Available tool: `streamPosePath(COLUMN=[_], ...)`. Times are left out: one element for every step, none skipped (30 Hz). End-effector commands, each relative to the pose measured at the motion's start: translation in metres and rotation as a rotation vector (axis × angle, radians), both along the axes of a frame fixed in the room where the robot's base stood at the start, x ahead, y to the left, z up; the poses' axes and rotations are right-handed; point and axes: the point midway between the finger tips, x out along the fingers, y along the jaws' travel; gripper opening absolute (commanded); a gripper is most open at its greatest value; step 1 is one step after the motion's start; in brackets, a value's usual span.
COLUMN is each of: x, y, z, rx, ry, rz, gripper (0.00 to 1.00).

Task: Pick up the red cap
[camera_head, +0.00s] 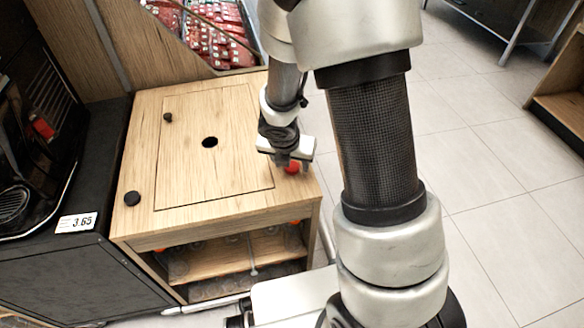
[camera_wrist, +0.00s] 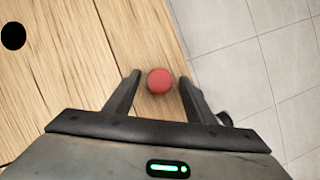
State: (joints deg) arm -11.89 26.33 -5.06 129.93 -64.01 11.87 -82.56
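The red cap (camera_wrist: 159,81) is a small round red piece on the wooden cabinet top. In the wrist view it lies between the two fingers of my gripper (camera_wrist: 160,84), near their tips, with a gap on each side. My gripper is open. In the head view the red cap (camera_head: 292,167) shows just below my gripper (camera_head: 289,163), near the right edge of the cabinet top. The gripper hides part of the cap there. I cannot tell how high the fingertips are above the wood.
The wooden cabinet top (camera_head: 190,190) has a dark round hole (camera_head: 210,142), a black knob (camera_head: 132,198) and a small dark piece (camera_head: 168,117). A black machine (camera_head: 40,150) stands at the left. Red packages (camera_head: 215,40) lie behind. Tiled floor (camera_head: 480,140) is open to the right.

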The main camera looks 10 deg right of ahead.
Motion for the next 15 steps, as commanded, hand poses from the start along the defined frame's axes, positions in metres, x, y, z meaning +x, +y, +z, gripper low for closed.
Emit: streamPosePath(x=[-0.0002,-0.0002,-0.0002,-0.0003,-0.0003,-0.0003,-0.0003,-0.0004,-0.0004,-0.0004,-0.0004,-0.0004,-0.0004,-0.0004,-0.0003], y=[0.0001,0.0001,0.0001,0.0001,0.0002,0.0002,0.0002,0.0002,0.0002,0.0001,0.0002,0.0001,0.0001,0.0001,0.0002], z=[0.0,0.0,0.0001,0.0,0.0001,0.0001,0.0001,0.0,0.0,0.0,0.0,0.0,0.0,0.0,0.0002], rx=[0.0,0.0,0.0,0.0,0.0,0.0,0.0,0.0,0.0,0.0,0.0,0.0,0.0,0.0,0.0], ry=[0.0,0.0,0.0,0.0,0.0,0.0,0.0,0.0,0.0,0.0,0.0,0.0,0.0,0.0,0.0], rz=[0.0,0.0,0.0,0.0,0.0,0.0,0.0,0.0,0.0,0.0,0.0,0.0,0.0,0.0,0.0], gripper=[0.41,0.36,0.29,0.24,0.19,0.12,0.1,0.1,0.1,0.1,0.1,0.1,0.1,0.1,0.1])
